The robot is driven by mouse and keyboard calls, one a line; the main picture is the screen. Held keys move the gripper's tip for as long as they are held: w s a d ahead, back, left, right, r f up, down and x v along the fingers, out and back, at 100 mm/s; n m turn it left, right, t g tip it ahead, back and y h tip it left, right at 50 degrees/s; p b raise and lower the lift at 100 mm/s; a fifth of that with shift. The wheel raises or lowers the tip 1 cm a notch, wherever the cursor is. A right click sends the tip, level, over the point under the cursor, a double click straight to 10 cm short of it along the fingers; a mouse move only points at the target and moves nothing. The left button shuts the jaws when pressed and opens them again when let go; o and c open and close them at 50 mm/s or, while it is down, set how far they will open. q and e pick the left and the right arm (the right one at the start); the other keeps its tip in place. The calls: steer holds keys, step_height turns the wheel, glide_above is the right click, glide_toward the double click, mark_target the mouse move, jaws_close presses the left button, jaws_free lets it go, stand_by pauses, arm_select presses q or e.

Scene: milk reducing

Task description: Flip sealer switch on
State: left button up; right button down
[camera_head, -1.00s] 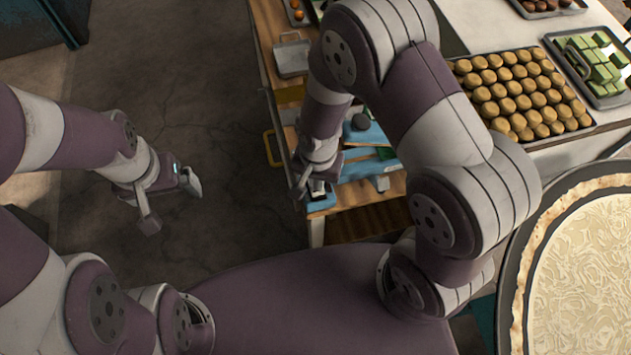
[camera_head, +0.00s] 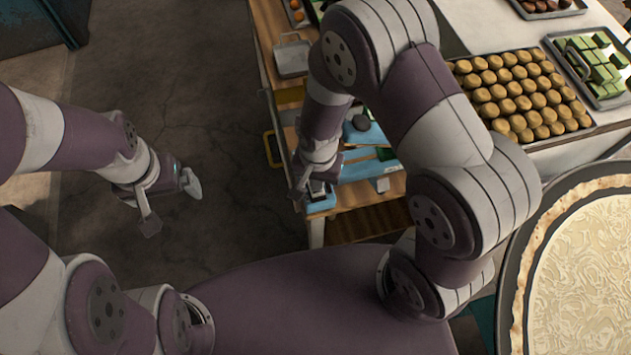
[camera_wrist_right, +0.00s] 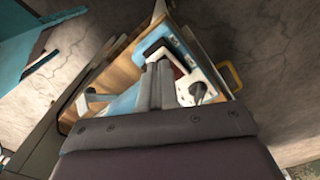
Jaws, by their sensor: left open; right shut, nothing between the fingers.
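The sealer appears to be the blue device (camera_head: 322,203) on the wooden table, partly hidden by my right arm in the head view. In the right wrist view, blue parts (camera_wrist_right: 124,104) show beside the fingers, and a white panel (camera_wrist_right: 187,93) with a dark knob-like part lies just right of them. I cannot tell which part is the switch or its position. My right gripper (camera_head: 302,192) is shut and empty, at the sealer's near end; its fingers also show in the right wrist view (camera_wrist_right: 156,84). Contact is unclear. My left gripper (camera_head: 172,207) is open and empty over the floor.
A tray of round brown cakes (camera_head: 592,130) and a tray of green blocks (camera_head: 611,101) stand on the white counter at right. A large round pan (camera_head: 514,262) is at lower right. A yellow handle (camera_head: 270,149) sticks out from the table's left side. The floor at left is clear.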

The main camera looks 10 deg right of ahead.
steer(key=shift+f+b, duration=0.85)
steer(key=shift+f, duration=0.25)
stand_by(1.1)
step_height(320, 180, up, 7)
steer(key=p, duration=0.6)
steer(key=shift+r+p, duration=0.1)
steer(key=shift+p, duration=0.25)
